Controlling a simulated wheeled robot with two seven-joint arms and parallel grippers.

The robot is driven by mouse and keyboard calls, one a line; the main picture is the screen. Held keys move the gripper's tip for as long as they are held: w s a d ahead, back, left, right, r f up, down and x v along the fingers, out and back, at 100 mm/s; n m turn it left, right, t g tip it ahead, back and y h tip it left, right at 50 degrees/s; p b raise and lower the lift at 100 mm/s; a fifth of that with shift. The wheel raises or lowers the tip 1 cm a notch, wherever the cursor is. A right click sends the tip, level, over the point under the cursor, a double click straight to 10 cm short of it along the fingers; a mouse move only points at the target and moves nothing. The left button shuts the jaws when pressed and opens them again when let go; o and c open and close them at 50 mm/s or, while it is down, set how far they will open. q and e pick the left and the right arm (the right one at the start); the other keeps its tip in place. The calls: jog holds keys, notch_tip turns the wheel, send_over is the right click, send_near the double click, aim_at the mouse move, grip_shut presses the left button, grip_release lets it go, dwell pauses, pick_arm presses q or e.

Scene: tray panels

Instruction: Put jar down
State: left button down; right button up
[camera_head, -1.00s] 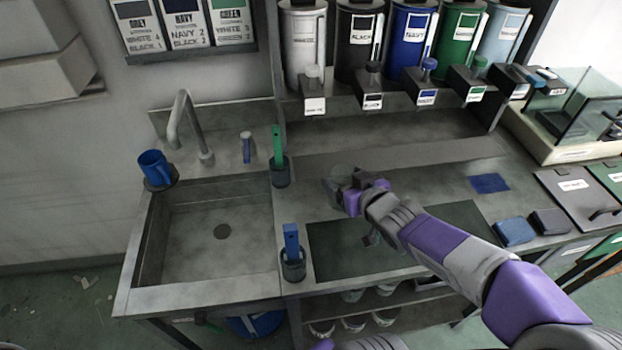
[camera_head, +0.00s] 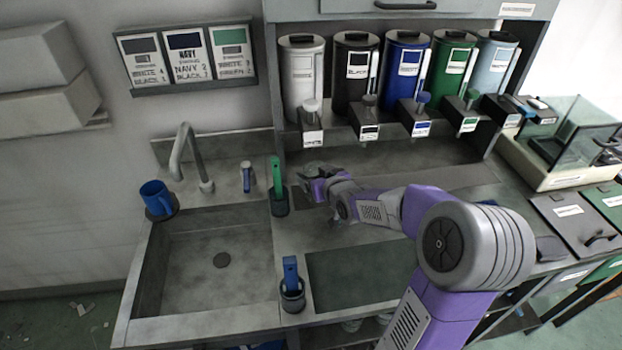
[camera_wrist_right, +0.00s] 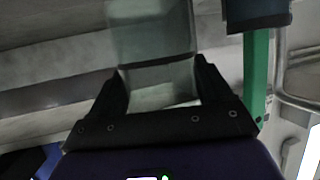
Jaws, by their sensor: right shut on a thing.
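The jar (camera_wrist_right: 150,40) is clear glass and sits between the fingers of my right gripper (camera_wrist_right: 160,78) in the right wrist view. In the head view my right gripper (camera_head: 308,186) is over the back of the counter, below the white dispenser and right of the green-handled tool. The gripper is shut on the jar, which is hard to make out in the head view. I cannot tell whether the jar's base touches a surface. My left gripper is out of view.
Dispensers stand above, with the white one (camera_head: 301,75) nearest the gripper. A green-handled tool in a cup (camera_head: 279,203) stands close left. The sink (camera_head: 210,245), a blue mug (camera_head: 156,197) and a blue-handled tool in a cup (camera_head: 292,295) are nearby. A dark mat (camera_head: 365,278) is bare.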

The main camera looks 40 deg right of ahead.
aim_at(311, 167)
jog(key=shift+w+d+r, duration=0.1)
jog(key=shift+w+d, duration=0.1)
jog(key=shift+w, duration=0.6)
jog(key=shift+w+d, duration=0.15)
jog(key=shift+w, duration=0.6)
jog(key=shift+f+b, duration=0.85)
jog(key=shift+f, duration=0.9)
jog(key=shift+f, duration=0.15)
jog(key=o, duration=1.2)
jog(key=shift+c, duration=0.2)
